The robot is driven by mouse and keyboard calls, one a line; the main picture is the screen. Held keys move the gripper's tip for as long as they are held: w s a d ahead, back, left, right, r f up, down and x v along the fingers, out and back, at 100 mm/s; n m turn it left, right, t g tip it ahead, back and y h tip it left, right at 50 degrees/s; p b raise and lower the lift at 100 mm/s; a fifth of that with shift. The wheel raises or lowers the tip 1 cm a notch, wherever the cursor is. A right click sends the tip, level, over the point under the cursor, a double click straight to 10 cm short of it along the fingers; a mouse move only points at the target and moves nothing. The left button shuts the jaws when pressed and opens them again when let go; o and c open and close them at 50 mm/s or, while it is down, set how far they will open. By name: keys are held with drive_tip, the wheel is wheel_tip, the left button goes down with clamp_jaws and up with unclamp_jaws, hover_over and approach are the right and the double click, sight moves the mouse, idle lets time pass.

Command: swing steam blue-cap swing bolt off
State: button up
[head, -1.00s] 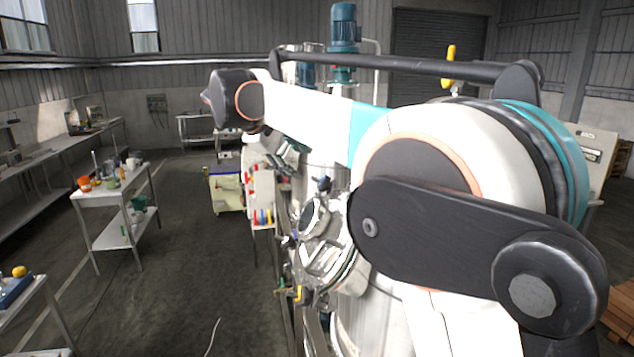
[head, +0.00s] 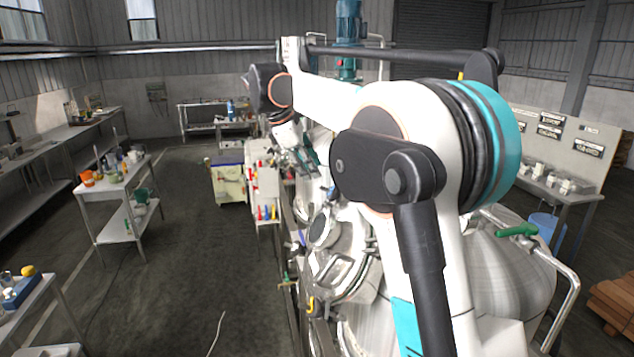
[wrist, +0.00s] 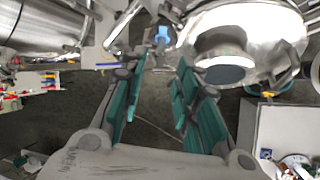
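In the wrist view a light-blue cap (wrist: 162,34), which looks like that of the swing bolt, shows just beyond my fingertips, beside shiny steel tank fittings. Its bolt shank is hard to make out. My gripper (wrist: 160,62) is open, its two teal fingers apart with nothing between them. In the head view my gripper (head: 303,152) hangs beside the steel tanks, partly hidden by fittings. A small blue knob (head: 331,193) shows near the round hatch (head: 338,265) on the nearer tank; I cannot tell whether it is the same cap.
A steel vessel with a dark round port (wrist: 222,72) lies close to my right finger in the wrist view. A steel cylinder (wrist: 45,25) is at upper left. In the head view a green-handled pipe (head: 517,230) stands at right.

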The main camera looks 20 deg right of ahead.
drive_tip(key=s+p+x, duration=0.1)
drive_tip(key=x, duration=0.6)
drive_tip(key=shift+w+d+f, duration=0.15)
drive_tip(key=shift+w+f, duration=0.05)
drive_tip(key=shift+w, duration=0.35)
clamp_jaws()
